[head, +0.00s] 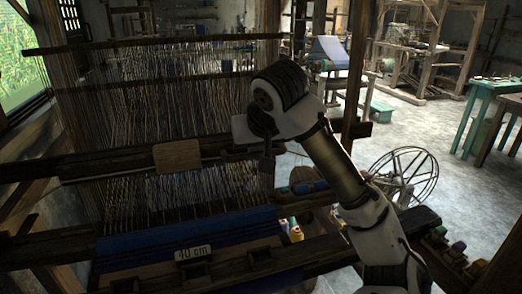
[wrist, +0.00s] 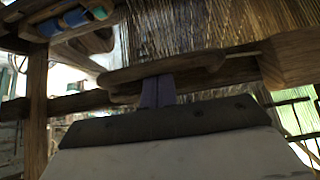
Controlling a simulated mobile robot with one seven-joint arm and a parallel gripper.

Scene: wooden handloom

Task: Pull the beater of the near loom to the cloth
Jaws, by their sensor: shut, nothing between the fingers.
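The near loom's beater (head: 120,164) is a dark horizontal wooden bar across the upright warp threads, with a paler block (head: 177,156) at its middle. The blue cloth (head: 190,235) lies lower and closer, with a gap of bare warp between it and the beater. My gripper (head: 267,168) points down at the right part of the beater. In the wrist view my gripper (wrist: 158,88) is shut and empty, its dark fingers against or just beside a wooden bar (wrist: 165,68). I cannot tell whether they touch it.
A spoked wheel (head: 405,175) stands right of the loom. A green table (head: 490,88) and another loom (head: 410,50) stand farther back. Open floor (head: 440,125) lies to the right.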

